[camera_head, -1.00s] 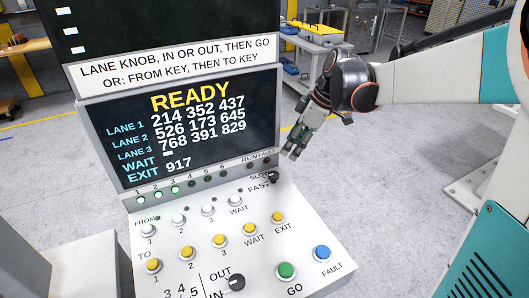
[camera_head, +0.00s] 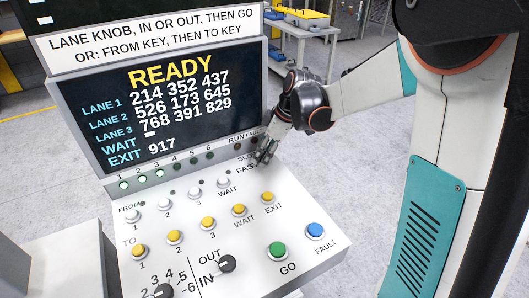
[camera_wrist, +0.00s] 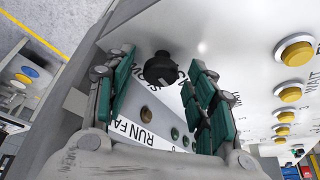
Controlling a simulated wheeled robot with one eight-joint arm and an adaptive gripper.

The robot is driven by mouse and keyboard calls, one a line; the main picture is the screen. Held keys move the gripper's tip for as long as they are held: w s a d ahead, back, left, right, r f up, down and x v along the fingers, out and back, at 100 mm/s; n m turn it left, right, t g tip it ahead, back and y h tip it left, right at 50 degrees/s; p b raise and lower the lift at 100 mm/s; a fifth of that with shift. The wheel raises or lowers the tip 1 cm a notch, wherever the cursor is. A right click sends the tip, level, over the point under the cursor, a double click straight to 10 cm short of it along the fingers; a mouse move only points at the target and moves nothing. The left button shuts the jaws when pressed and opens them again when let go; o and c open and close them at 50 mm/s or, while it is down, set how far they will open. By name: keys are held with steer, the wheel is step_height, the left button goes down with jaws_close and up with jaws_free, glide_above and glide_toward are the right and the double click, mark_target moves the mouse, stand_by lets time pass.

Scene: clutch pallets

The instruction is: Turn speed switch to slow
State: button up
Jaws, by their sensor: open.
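The speed switch (camera_wrist: 160,68) is a small black rotary knob on the sloped white panel, seen in the wrist view between the two fingers. In the head view my gripper covers most of it, with the SLOW and FAST labels (camera_head: 246,167) beside it. My gripper (camera_head: 263,160) is at the panel's upper right. In the wrist view my gripper (camera_wrist: 162,85) is open, its green-padded fingers on either side of the knob and apart from it. I cannot tell which label the knob points to.
The display (camera_head: 160,105) reads READY. A green GO button (camera_head: 277,251), a blue FAULT button (camera_head: 315,231), yellow buttons (camera_head: 208,223) and a black IN/OUT knob (camera_head: 226,263) sit lower on the panel. Run and fault lamps (camera_wrist: 147,113) are close to the fingers. Free floor lies at the right.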

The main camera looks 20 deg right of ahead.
steer(key=c, duration=1.1)
steer(key=shift+o, duration=0.2)
steer(key=shift+m, duration=0.4)
steer(key=m+t+h, duration=0.1)
steer(key=m, duration=0.1)
steer(key=m+p, duration=0.1)
steer(key=m, duration=0.2)
steer(key=shift+s+a+t+h, duration=0.2)
steer(key=shift+t+h, duration=0.2)
steer(key=m+h, duration=0.1)
steer(key=m, duration=0.2)
steer(key=m+h, duration=0.1)
steer(key=m, duration=0.2)
steer(key=shift+a+p, duration=0.15)
steer(key=shift+p, duration=0.15)
steer(key=o, duration=1.1)
steer(key=shift+c, duration=0.2)
